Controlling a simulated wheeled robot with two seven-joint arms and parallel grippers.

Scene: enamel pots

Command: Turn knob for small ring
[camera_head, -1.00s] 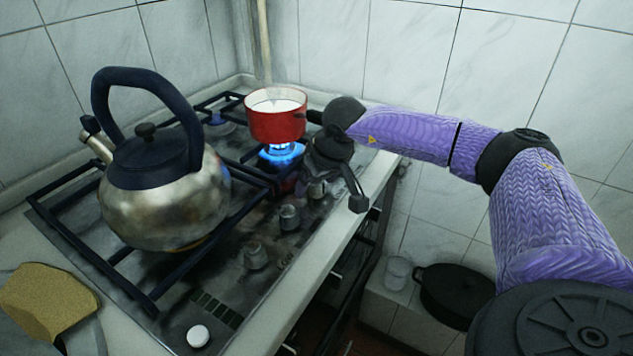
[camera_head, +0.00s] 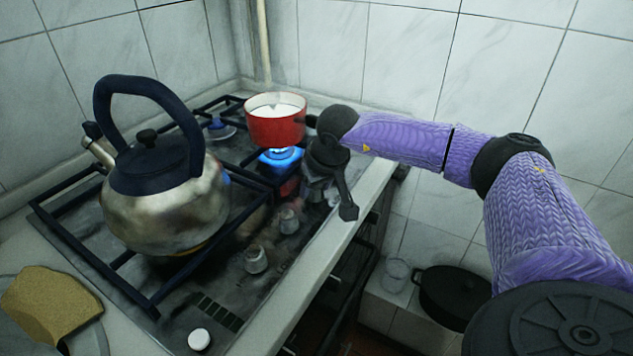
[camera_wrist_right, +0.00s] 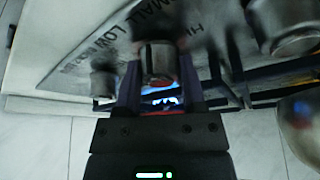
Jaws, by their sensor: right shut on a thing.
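My right gripper (camera_head: 316,186) reaches down over the front strip of the stove, below and right of the red pot. In the right wrist view its two fingers (camera_wrist_right: 160,82) are closed on a metal knob (camera_wrist_right: 159,62), one finger on each side. In the head view the wrist largely hides this knob. A blue flame (camera_head: 279,156) burns under the red pot (camera_head: 275,127), which holds white liquid; the flame also shows in the right wrist view (camera_wrist_right: 163,101). Blurred lettering with "SMALL" and "LOW" is printed beside the gripped knob. My left gripper is not in view.
Other knobs (camera_head: 255,259) (camera_head: 289,221) stand along the same strip. A steel kettle (camera_head: 165,205) with a dark handle stands on the left grate. A sponge (camera_head: 50,310) lies at lower left. A black pot (camera_head: 452,292) stands low at right. Tiled walls close off the back.

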